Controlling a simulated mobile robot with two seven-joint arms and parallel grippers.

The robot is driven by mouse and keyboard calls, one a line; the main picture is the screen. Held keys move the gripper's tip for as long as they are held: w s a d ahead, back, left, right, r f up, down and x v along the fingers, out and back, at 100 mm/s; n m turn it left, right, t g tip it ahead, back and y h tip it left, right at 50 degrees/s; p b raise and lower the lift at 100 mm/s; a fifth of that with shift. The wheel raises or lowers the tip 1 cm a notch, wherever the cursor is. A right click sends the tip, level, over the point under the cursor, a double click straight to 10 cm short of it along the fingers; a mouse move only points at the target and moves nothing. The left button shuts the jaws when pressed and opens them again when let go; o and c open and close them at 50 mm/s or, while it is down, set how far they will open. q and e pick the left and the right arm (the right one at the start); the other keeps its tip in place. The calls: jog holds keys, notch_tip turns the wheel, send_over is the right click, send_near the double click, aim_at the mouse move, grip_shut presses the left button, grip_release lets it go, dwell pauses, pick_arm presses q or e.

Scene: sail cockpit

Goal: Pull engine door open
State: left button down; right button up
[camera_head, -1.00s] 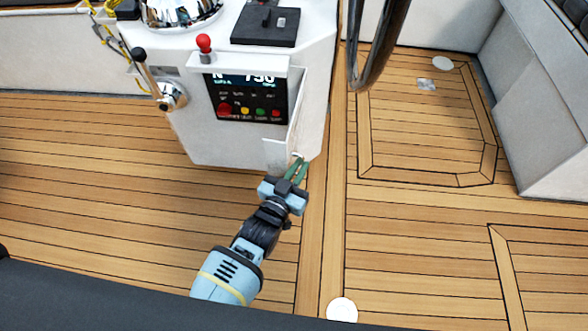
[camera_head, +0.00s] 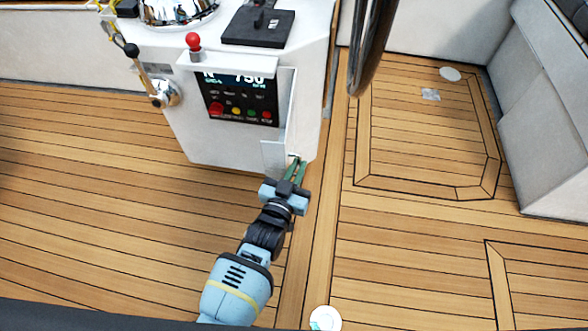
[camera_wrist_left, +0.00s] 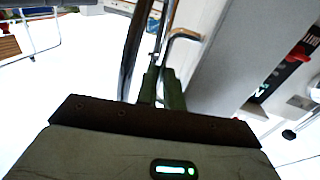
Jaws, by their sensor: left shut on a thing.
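The engine door (camera_head: 291,112) is a thin white panel on the front of the white console. It stands swung out at the right of the dark display, seen nearly edge-on. My left gripper (camera_head: 296,170) is at the door's lower end, its green fingers shut on a small pale part there, which looks like the door's handle. In the left wrist view the fingers (camera_wrist_left: 161,88) point up toward a chrome handle (camera_wrist_left: 184,36) on a white panel. The exact contact is hidden by the fingers. My right gripper is not in view.
The console carries a display with coloured buttons (camera_head: 240,98), a red-knobbed lever (camera_head: 193,42) and a chrome side lever (camera_head: 150,80). A dark curved tube (camera_head: 370,45) rises right of it. A white bench (camera_head: 545,120) is at right.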

pick_arm(q)
jog(key=shift+s+d+f, duration=0.1)
jog(key=shift+d, duration=0.15)
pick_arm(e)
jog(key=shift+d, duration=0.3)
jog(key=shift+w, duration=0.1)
pick_arm(q)
jog(key=c, duration=1.8)
grip_release()
jog(key=shift+a, duration=0.15)
